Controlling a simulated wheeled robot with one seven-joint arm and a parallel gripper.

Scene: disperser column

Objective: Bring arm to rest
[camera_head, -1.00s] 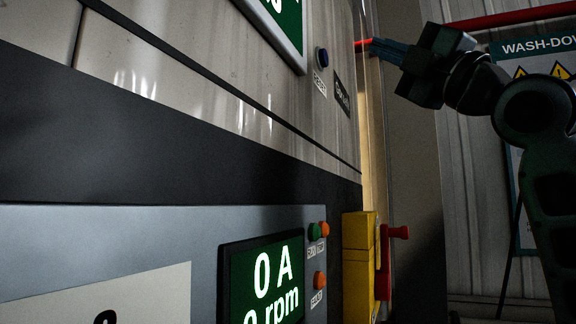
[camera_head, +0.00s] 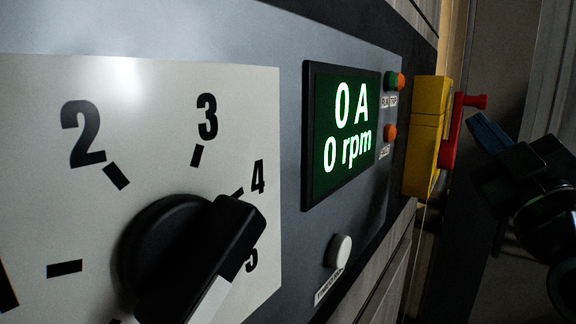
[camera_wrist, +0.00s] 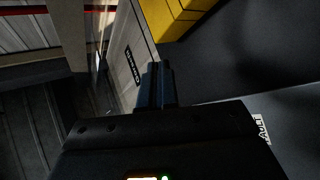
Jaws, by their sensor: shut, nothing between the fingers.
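My gripper (camera_head: 482,130) shows at the right of the head view, dark with bluish fingers pointing up and left. The fingers are shut with nothing between them. They appear near the red handle (camera_head: 458,128) on the yellow box (camera_head: 427,135); the gap cannot be judged exactly. In the wrist view the shut fingers (camera_wrist: 155,72) point away from the camera, with the yellow box (camera_wrist: 170,16) beyond them at the top.
A grey control panel fills the left, with a black rotary knob (camera_head: 185,250) on a numbered plate, a green display (camera_head: 345,133) reading 0 A and 0 rpm, small lamps and a white button (camera_head: 340,251). A dark gap lies right of the yellow box.

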